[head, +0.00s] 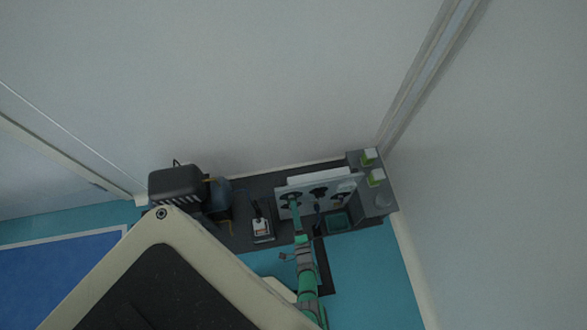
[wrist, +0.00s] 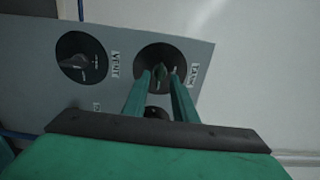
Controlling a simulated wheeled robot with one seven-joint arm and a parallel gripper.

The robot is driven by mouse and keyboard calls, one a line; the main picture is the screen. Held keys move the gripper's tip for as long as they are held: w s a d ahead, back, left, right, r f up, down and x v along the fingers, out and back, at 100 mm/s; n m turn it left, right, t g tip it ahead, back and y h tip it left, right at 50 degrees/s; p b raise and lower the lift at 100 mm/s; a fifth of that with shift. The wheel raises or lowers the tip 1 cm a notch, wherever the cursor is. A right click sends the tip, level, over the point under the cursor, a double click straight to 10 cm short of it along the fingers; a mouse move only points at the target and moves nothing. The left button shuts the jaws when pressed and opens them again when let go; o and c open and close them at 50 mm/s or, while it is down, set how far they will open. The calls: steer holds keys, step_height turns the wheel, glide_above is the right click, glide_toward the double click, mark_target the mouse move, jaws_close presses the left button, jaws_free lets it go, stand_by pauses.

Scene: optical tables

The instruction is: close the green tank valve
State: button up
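The green tank valve (wrist: 161,76) is a small green handle on a round black dial at the upper right of the grey panel (wrist: 30,75). A label beside it seems to read TANK. My gripper (wrist: 162,74) has its two green fingers on either side of the handle, with slight gaps, so it looks open around it. In the head view my gripper (head: 293,199) reaches the left dial of the upright panel (head: 330,185). The handle itself is too small to make out there.
A second dial with a dark knob (wrist: 76,58), labelled VENT, sits left of the tank dial. Another dark knob (wrist: 156,112) shows below, between my fingers. In the head view, a grey box (head: 372,200) with green-and-white items stands right of the panel, and a black case (head: 177,184) lies left.

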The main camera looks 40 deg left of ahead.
steer(key=shift+w+a, duration=0.2)
steer(key=shift+a, duration=0.25)
steer(key=shift+c, duration=0.3)
jaws_close()
